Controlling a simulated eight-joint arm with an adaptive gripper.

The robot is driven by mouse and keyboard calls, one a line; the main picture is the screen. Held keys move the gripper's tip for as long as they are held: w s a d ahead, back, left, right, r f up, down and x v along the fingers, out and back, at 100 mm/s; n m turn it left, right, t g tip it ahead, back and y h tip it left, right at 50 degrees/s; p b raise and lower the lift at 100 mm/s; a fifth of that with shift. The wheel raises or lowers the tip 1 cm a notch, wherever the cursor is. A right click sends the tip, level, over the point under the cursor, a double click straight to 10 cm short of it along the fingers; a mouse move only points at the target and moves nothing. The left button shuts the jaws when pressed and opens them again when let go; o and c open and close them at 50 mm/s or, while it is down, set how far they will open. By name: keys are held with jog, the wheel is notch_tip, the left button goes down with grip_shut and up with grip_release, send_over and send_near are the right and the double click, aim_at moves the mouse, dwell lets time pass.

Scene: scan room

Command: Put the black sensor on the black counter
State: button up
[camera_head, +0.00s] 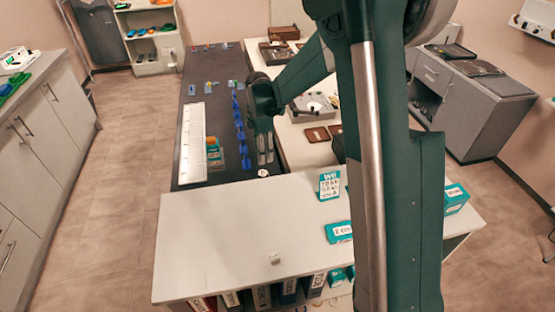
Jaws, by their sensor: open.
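The black counter (222,118) is a long dark top running from the back to behind the white shelf unit. I cannot make out a black sensor for certain. My arm hides much of the right side and part of the white counter behind it.
A white shelf unit (200,245) stands in front, with a small pale cube (274,258) and teal boxes on top. A long white tray (193,145), a row of blue pieces (239,120) and the green-and-yellow box (214,152) occupy the black counter. A grey cabinet (480,100) stands right.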

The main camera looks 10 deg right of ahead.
jog(key=s+d+r+m+t, duration=0.4)
jog(key=s+r+m, duration=0.5)
jog(key=s+r, duration=0.85)
jog(key=s+d+r+m+t, duration=0.1)
jog(key=s+m, duration=0.4)
jog(key=s, duration=0.5)
jog(key=s+d+r+m+t, duration=0.1)
jog(key=s+d+m, duration=0.3)
jog(key=s, duration=0.7)
jog(key=shift+s+d+r+m+t, duration=0.15)
jog(key=shift+s+r+m+t, duration=0.15)
jog(key=shift+m+t, duration=0.55)
jog(key=shift+f+m+g, duration=0.15)
jog(key=shift+m+g, duration=0.1)
notch_tip(320, 180, down, 16)
jog(key=b, duration=1.6)
